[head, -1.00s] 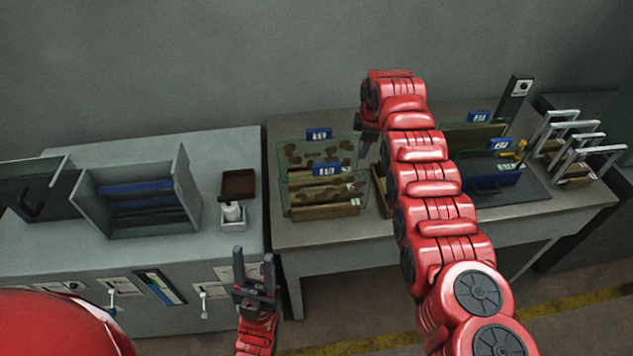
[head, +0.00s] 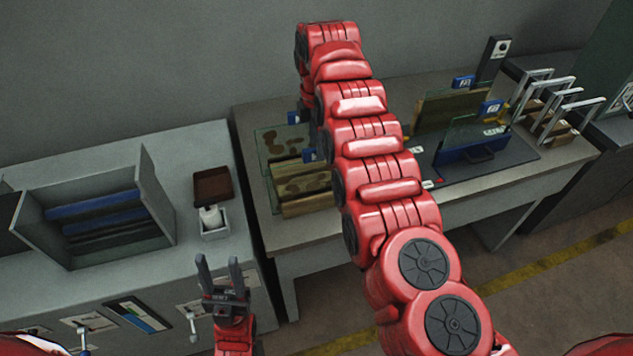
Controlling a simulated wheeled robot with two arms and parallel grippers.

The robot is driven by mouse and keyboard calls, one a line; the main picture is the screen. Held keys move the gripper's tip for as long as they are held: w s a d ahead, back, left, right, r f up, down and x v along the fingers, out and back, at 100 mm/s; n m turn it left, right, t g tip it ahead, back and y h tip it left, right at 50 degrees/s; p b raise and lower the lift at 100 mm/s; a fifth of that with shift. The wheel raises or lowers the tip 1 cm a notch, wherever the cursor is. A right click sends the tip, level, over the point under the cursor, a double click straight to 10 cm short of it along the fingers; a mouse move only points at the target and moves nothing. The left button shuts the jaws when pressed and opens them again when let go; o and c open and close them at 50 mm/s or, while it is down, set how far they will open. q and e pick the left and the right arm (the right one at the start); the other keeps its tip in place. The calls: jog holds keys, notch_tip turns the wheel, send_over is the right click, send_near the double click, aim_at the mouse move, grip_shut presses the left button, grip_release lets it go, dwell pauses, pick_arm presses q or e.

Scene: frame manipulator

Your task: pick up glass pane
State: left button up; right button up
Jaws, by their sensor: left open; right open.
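Two clear glass panes with brown patches stand in wooden holders on the right-hand table: a rear pane (head: 271,142) and a front pane (head: 290,182), each with a blue tag. Another clear glass pane (head: 462,132) stands in a blue holder (head: 470,152) further right, with a brownish pane (head: 436,110) behind it. My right gripper (head: 304,112) is at the rear pane's right end, mostly hidden by its own arm, so contact cannot be told.
A grey slotted rack (head: 160,205) with blue strips, a brown tray (head: 212,184) and a white container (head: 213,225) stand on the left cabinet. Metal-handled frames (head: 560,115) stand at the right. My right arm crosses above the table.

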aim_at(318, 165)
jog(key=shift+s+d+f+p, duration=0.15)
jog(key=shift+d+f+p, duration=0.2)
jog(key=shift+f, duration=0.3)
jog(key=shift+a+f, duration=0.15)
jog(key=shift+f, duration=0.35)
jog(key=shift+a+f+p, duration=0.1)
jog(key=shift+f+p, duration=0.15)
jog(key=shift+p, duration=0.3)
notch_tip(318, 165, down, 4)
jog(key=shift+f+p, duration=0.15)
jog(key=shift+p, duration=0.95)
jog(key=shift+f, duration=0.1)
grip_shut()
